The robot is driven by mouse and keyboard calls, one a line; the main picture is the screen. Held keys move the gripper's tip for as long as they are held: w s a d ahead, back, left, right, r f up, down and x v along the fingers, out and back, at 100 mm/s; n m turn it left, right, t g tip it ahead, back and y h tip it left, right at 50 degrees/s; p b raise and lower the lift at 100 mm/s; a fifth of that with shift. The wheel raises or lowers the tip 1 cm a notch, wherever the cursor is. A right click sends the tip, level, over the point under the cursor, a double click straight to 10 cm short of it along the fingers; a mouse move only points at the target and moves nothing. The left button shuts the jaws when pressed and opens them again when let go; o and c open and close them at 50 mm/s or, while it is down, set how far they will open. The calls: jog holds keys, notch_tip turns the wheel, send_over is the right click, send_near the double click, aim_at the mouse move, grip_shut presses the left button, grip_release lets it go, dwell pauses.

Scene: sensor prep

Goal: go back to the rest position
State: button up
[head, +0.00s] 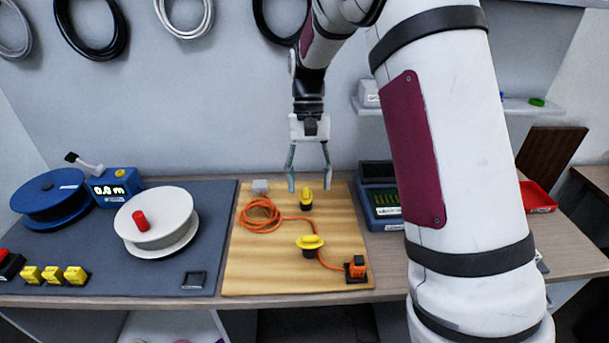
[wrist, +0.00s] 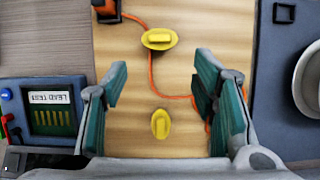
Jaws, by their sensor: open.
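My gripper (head: 309,180) is open and empty, pointing down above the back part of the wooden board (head: 245,272). A second yellow knob (head: 310,242) is nearer the front, over an orange cable (head: 260,215). The cable runs from a grey block (head: 260,187) to an orange connector (head: 356,265).
A blue tester box (head: 380,205) stands right of the board. To the left, a dark mat (head: 100,285) carries a white reel (head: 156,222), a blue reel (head: 48,192), a blue meter (head: 115,188) and yellow blocks (head: 53,274). A red tray (head: 537,197) is far right. My arm hides part of the right side.

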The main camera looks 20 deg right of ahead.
jog(key=s+a+r+n+t, duration=0.15)
jog(key=s+r+t, duration=0.25)
jog(key=s+r, duration=0.75)
jog(key=s+r+n+t+h, duration=0.1)
jog(key=s+t, duration=0.4)
jog(key=s, duration=0.8)
jog(key=shift+a+r+n, duration=0.15)
jog(key=shift+r+n, duration=0.35)
jog(key=shift+n, duration=0.15)
jog(key=shift+w, duration=0.1)
